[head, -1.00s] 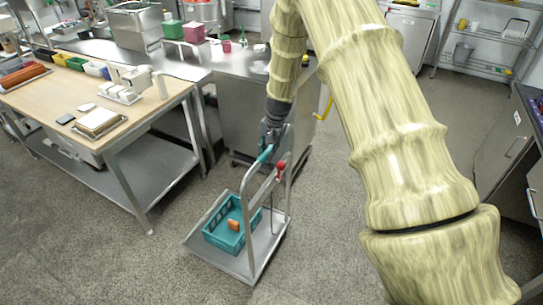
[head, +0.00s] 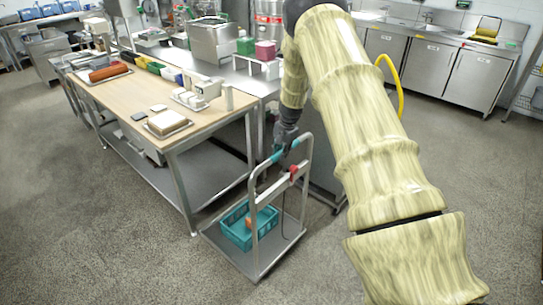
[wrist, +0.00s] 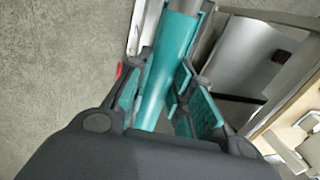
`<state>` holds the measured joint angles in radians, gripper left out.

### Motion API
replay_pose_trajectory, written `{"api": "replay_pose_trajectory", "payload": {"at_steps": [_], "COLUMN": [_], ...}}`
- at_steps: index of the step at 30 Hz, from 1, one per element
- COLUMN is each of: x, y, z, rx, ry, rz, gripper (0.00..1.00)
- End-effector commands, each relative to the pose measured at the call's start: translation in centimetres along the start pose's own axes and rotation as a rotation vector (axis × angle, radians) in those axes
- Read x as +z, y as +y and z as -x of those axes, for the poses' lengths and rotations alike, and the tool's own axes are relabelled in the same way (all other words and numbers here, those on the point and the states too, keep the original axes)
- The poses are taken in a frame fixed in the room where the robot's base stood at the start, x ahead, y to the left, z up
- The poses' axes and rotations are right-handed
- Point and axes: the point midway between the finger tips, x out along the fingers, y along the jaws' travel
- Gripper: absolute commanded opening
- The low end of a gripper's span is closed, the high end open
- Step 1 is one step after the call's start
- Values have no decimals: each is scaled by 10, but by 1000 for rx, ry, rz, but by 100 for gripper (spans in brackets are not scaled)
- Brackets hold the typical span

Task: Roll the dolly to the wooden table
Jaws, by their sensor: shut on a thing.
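The dolly (head: 232,262) is a grey platform cart with an upright metal handle frame, standing on the floor just right of the wooden table. A teal basket (head: 236,234) with an orange item in it rests on its platform. My gripper (head: 279,152) is at the top of the handle. In the wrist view my gripper (wrist: 165,95) has its fingers around the teal grip of the handle (wrist: 176,62). A red part (head: 294,172) sits on the handle frame. The wooden table (head: 128,97) has a pale top and a metal lower shelf. The dolly's wheels are hidden.
The table's near corner leg (head: 186,195) stands close to the dolly's left edge. A steel counter (head: 262,82) is behind the dolly. A yellow hose (head: 398,85) hangs right of my arm. Open floor (head: 90,235) lies at the front left.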

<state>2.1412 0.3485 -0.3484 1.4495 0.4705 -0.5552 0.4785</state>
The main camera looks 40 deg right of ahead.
Motion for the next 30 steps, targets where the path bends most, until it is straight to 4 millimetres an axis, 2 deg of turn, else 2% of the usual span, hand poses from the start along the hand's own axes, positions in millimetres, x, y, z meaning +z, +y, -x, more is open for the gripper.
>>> {"api": "replay_pose_trajectory", "payload": {"at_steps": [4, 14, 15, 18, 30], "x": [-6, -6, -6, -6, -6], "y": [2, -2, -2, -2, 0], "z": [0, 1, 1, 1, 5], "rx": [-1, -4, -4, -4, -2], "ry": [3, 5, 5, 5, 3], "rz": [-10, -9, -8, -8, -9], "gripper": [0, 0, 26, 44, 44]}}
